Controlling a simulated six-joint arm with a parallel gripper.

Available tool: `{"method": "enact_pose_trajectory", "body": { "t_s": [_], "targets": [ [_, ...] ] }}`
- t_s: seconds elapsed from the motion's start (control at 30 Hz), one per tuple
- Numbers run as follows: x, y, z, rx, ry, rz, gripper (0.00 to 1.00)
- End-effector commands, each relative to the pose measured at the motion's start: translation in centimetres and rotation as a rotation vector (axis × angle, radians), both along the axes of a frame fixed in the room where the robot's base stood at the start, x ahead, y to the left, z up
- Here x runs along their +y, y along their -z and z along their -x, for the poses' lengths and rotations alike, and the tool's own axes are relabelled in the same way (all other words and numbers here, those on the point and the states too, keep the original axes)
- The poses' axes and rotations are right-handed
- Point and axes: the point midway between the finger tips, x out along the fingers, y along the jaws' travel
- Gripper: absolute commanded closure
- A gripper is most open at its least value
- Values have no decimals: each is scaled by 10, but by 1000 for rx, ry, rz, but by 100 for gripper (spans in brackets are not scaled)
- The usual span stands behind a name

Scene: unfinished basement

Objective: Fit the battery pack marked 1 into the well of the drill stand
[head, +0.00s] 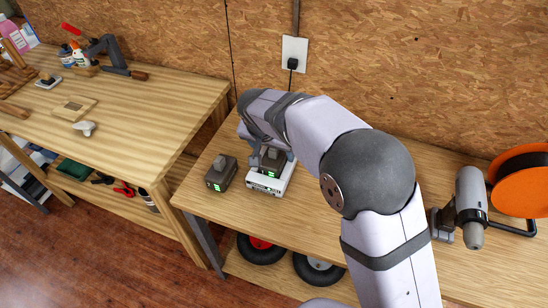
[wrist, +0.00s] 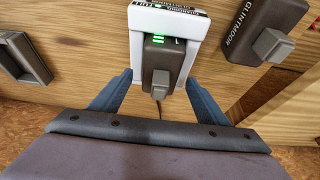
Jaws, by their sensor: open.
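A dark battery pack (wrist: 163,62) with green lights sits in a white charger (head: 264,188) on the right-hand bench; it also shows in the head view (head: 273,163). A second dark battery pack (head: 220,174) with green lights stands left of the charger; in the wrist view (wrist: 262,28) it reads GLINTMOOR. I cannot read a number 1 on either. My gripper (wrist: 158,78) is open, its blue-grey fingers on either side of the seated pack. A dark rectangular frame with an opening (wrist: 24,55), possibly the stand's well, shows only in the wrist view.
A grey drill-like tool (head: 470,205) and an orange reel (head: 522,185) stand at the bench's right. A cable runs from the charger area. A wall outlet (head: 294,52) is behind. A separate wooden bench (head: 150,105) with tools is at left.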

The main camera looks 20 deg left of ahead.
Motion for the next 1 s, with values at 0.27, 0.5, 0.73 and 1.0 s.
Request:
{"method": "enact_pose_trajectory", "body": {
  "t_s": [0.27, 0.5, 0.73, 1.0],
  "targets": [
    [0, 10, -4, 0, 0, -1, 31],
    [0, 10, -4, 0, 0, -1, 62],
    [1, 8, -5, -3, 0, -3, 96],
    [1, 0, -5, -5, 0, -4, 96]
  ]
}}
